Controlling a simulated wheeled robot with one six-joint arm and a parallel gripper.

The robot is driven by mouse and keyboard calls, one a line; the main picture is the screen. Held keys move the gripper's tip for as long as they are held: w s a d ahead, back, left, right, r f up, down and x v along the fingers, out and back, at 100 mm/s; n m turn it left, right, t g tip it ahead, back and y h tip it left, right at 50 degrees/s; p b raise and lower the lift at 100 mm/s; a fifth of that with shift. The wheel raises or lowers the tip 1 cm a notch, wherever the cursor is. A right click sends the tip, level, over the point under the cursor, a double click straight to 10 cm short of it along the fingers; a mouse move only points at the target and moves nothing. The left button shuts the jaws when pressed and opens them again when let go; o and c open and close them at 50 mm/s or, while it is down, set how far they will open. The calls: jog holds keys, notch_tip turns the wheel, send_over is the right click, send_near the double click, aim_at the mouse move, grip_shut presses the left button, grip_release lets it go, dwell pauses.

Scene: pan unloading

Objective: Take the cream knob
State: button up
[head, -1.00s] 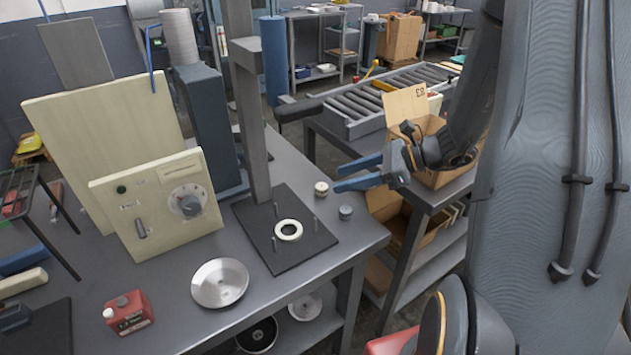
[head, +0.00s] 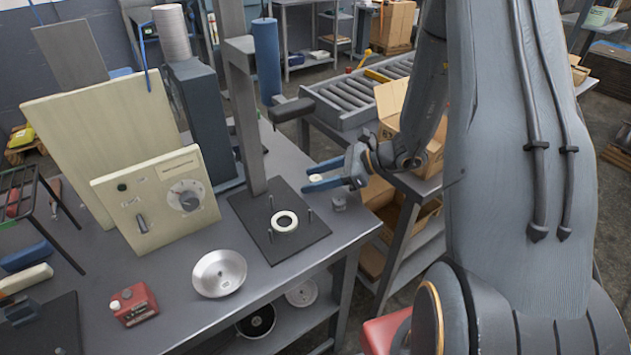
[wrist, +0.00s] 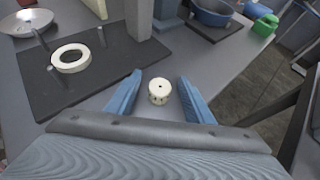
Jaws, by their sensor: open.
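The cream knob (wrist: 159,92) is a small, short cylinder with a dark spot in its top. In the wrist view it stands upright on the grey table between the two blue fingers of my gripper (wrist: 160,79), with a gap on each side. In the head view my open gripper (head: 310,176) reaches in from the right over the table's right part. The cream knob (head: 316,178) shows there between the fingers, partly hidden by them. A grey knob (head: 340,202) stands just in front of my gripper.
A black plate (head: 312,233) with upright pins and a cream ring (head: 284,221) lies to the left of the knobs, below a grey post (head: 240,110). A metal dish (head: 219,273), a red box (head: 134,305) and a cream panel (head: 155,200) stand further left.

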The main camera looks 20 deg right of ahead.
jog(key=c, duration=1.2)
jog(key=shift+o, duration=0.2)
jog(key=shift+r, duration=0.1)
